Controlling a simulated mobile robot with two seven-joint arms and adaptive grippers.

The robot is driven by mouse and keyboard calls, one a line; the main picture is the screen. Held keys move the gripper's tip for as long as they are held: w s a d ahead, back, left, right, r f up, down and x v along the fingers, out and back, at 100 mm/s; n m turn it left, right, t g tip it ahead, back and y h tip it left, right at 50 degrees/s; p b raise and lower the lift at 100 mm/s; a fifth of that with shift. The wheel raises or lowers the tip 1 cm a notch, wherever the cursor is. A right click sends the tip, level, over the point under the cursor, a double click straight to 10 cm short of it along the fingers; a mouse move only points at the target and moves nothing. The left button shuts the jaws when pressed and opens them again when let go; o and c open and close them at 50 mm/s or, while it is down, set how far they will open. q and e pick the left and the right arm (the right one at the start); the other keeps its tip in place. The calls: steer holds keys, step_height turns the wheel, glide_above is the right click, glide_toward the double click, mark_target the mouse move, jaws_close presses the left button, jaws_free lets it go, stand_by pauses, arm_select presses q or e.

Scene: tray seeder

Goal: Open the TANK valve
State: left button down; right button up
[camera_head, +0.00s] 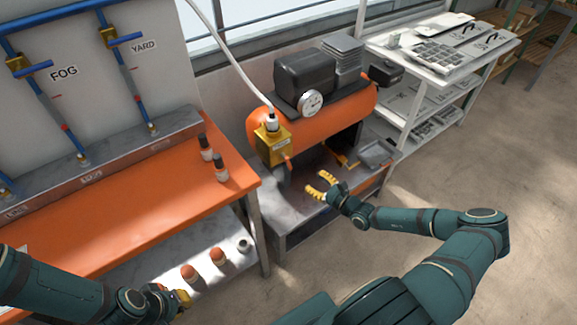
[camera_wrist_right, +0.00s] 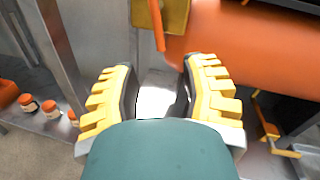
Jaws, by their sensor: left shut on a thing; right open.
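A yellow valve block (camera_head: 272,145) sits on the front left of the orange tank (camera_head: 340,122), with a white hose entering its top. I take it for the TANK valve; its label is too small to read. Its orange lever (camera_head: 288,161) points down. My right gripper (camera_head: 318,188) is open and empty, below and apart from the lever. In the right wrist view, the lever (camera_wrist_right: 158,28) hangs ahead of the open fingers (camera_wrist_right: 160,95), beneath the valve block (camera_wrist_right: 172,12). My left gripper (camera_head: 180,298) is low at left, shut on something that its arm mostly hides.
The orange bench (camera_head: 130,215) stands left, with two dark-capped bottles (camera_head: 213,158) on top and several jars (camera_head: 217,257) on its lower shelf. FOG and YARD valves (camera_head: 38,68) are on the wall. A white shelf rack (camera_head: 430,60) stands right. The floor at right is clear.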

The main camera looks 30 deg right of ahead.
mark_target(289, 165)
steer(key=b+x, duration=0.1)
steer(key=x, duration=1.1)
steer(key=shift+a+b, duration=0.1)
steer(key=shift+b, duration=0.3)
steer(key=shift+s, duration=0.1)
jaws_close()
